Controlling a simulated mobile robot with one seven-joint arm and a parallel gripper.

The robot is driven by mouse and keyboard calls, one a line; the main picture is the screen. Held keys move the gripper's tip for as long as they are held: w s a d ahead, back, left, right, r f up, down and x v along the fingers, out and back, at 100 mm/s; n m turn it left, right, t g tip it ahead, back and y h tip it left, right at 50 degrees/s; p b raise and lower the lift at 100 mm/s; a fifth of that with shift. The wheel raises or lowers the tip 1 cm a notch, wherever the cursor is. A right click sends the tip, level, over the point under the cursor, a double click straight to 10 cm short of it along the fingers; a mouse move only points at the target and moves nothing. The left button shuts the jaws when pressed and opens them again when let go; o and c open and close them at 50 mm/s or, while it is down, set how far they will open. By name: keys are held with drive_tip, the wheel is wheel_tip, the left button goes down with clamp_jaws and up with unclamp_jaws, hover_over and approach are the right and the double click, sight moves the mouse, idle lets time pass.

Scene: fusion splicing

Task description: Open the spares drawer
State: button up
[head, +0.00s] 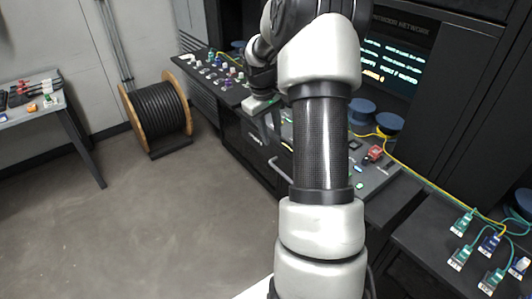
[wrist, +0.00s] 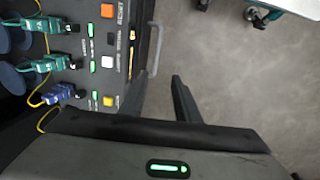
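The spares drawer is in the dark front of the console; its front (head: 250,142) carries small pale lettering too small to read and looks flush with the console. A silver bar handle (head: 280,168) sticks out at the console front; a silver handle (wrist: 156,50) also shows beside the console edge in the wrist view. My gripper (wrist: 160,92) has its dark fingers apart with nothing between them. It points towards the handle, which lies beyond the fingertips, apart from them. In the head view my arm hides much of the console and part of the gripper.
The console top (wrist: 75,15) carries lit buttons and plugged connectors. Blue reels (head: 389,123) and a screen (head: 393,65) stand behind. A cable drum (head: 158,112) and a side table (head: 30,112) stand left; a bench with connectors (head: 461,222) is at right. The floor before the console is clear.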

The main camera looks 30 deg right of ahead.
drive_tip(key=d+f, duration=0.1)
drive_tip(key=f, duration=0.5)
drive_tip(key=d+f, duration=0.2)
drive_tip(key=f, duration=0.4)
drive_tip(key=d+f, duration=0.1)
drive_tip(key=f, duration=0.5)
drive_tip(key=shift+w+d, duration=0.1)
drive_tip(key=shift+d, duration=0.15)
clamp_jaws()
